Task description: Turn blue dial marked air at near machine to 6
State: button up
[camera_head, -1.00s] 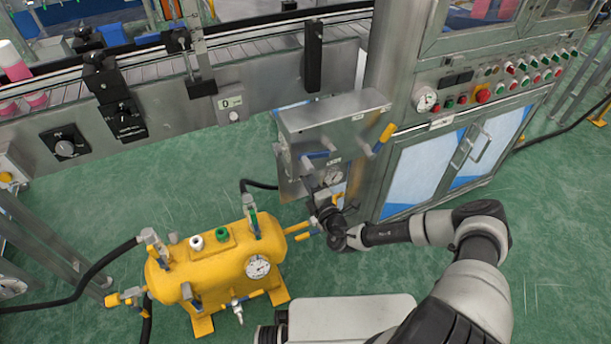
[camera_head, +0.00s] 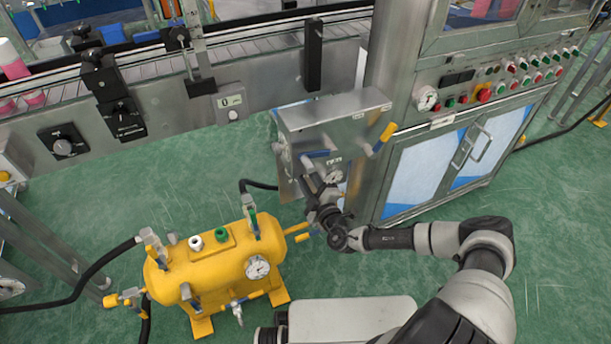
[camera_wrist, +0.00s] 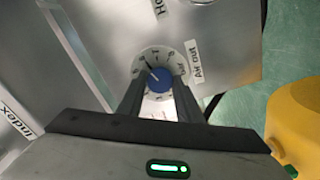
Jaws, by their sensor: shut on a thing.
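The blue dial (camera_wrist: 160,79) sits in a round white scale on a metal panel in the wrist view. A label reading "Air out" (camera_wrist: 194,61) is beside it. A dark pointer line runs up and left from the blue knob; the number it points to is too small to read surely. My gripper (camera_wrist: 159,88) has one finger on each side of the knob and is shut on it. In the head view my gripper (camera_head: 318,190) reaches the front of the small metal control box (camera_head: 330,118); the blue knob is hidden there.
A yellow tank (camera_head: 215,262) with a gauge stands close left of my gripper. A blue handle (camera_head: 319,154) and a yellow-tipped lever (camera_head: 386,133) stick out of the box above it. A cabinet (camera_head: 425,178) stands to the right.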

jog(key=shift+s+a, duration=0.1)
jog(key=o, duration=1)
jog(key=shift+o, duration=0.2)
jog(key=p+v, duration=0.3)
jog(key=v, duration=1.4)
jog(key=shift+s, duration=0.15)
